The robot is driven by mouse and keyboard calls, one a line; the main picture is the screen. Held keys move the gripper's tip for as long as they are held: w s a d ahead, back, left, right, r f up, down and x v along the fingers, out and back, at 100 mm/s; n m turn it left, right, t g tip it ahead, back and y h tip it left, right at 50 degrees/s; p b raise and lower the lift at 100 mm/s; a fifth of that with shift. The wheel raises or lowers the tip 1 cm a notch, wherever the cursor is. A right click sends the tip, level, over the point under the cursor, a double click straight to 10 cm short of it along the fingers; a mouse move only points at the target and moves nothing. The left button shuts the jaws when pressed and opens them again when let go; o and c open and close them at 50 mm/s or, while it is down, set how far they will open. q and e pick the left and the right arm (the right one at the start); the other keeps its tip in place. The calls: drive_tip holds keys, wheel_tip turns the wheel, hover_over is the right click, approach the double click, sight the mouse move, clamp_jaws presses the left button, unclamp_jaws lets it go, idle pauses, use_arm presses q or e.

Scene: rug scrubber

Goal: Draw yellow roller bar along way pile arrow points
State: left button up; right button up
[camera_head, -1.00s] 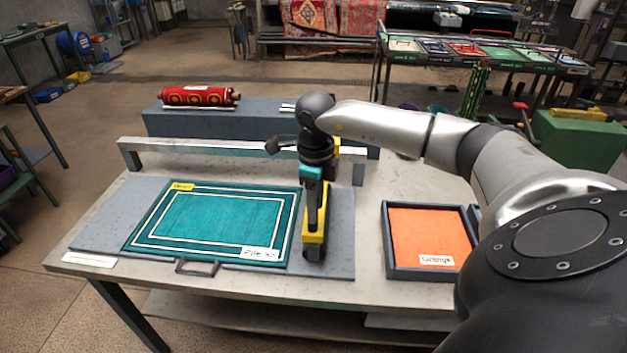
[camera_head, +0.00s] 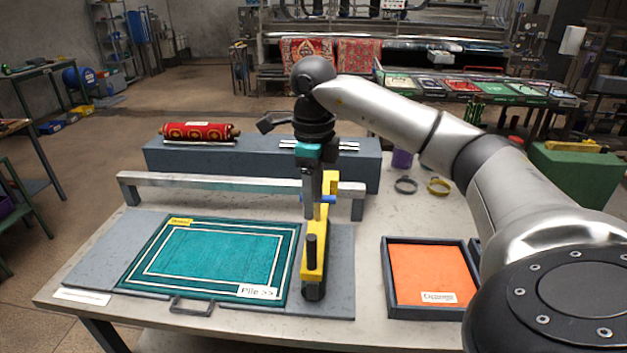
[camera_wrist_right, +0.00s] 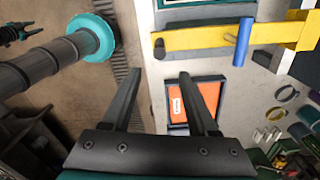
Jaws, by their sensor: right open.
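The teal rug (camera_head: 215,255) lies on a grey board (camera_head: 90,255) on the table, with a white tag (camera_head: 258,291) reading "Pile >>" at its near right corner; the arrows point right. The yellow roller bar (camera_head: 316,262) lies along the rug's right edge, with a black upright knob (camera_head: 311,250) near its front and a blue grip toward the back. My right gripper (camera_head: 315,212) is above the bar's far part, open. In the wrist view, the open jaws (camera_wrist_right: 158,72) have nothing between them, and the yellow bar (camera_wrist_right: 205,40) with its blue grip (camera_wrist_right: 243,42) lies beyond them. My left gripper is not identifiable.
A metal rail (camera_head: 240,185) crosses behind the rug. A blue-grey block (camera_head: 260,160) behind it bears a red patterned roll (camera_head: 198,131). An orange panel in a dark tray (camera_head: 390,300) stands to the right. Two rings (camera_head: 438,187) lie behind it.

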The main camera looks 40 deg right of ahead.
wheel_tip(320, 180, up, 4)
drive_tip(key=shift+f, duration=0.2)
idle(0.5)
